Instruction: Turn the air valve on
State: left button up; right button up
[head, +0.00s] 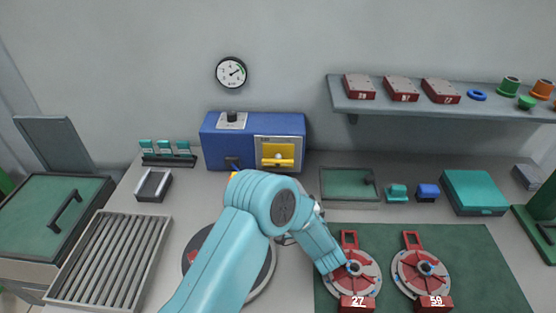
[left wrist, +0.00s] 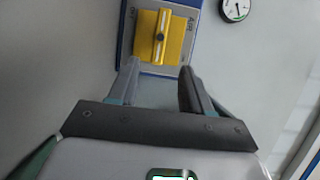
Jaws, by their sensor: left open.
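The air valve (head: 278,155) is a yellow handle on a pale plate at the right of the blue box's front. Its yellow bar lies level in the head view. In the left wrist view the yellow handle (left wrist: 160,38) shows with a dark pivot at its middle, beyond the fingers. AIR lettering is on the plate; the other marks are too small to read surely. My left gripper (left wrist: 157,68) is open and empty, facing the valve and apart from it. In the head view my own arm hides it. My right gripper is not in view.
The blue box (head: 217,137) stands against the wall, with a round gauge (head: 230,72) above it. A shelf (head: 430,108) with red blocks juts out at right. Two red-and-grey discs (head: 422,273) lie on a green mat (head: 475,265). A slatted rack (head: 105,258) is at left.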

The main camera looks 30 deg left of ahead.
aim_at(279, 165)
pick_arm(q)
jog(key=p+x, duration=0.2)
jog(key=x, duration=1)
jog(key=shift+w+a+p, duration=0.1)
jog(key=shift+a+p, duration=0.15)
jog(key=shift+p, duration=0.1)
jog(key=shift+w+a, duration=0.4)
jog(key=shift+a, duration=0.2)
grip_shut()
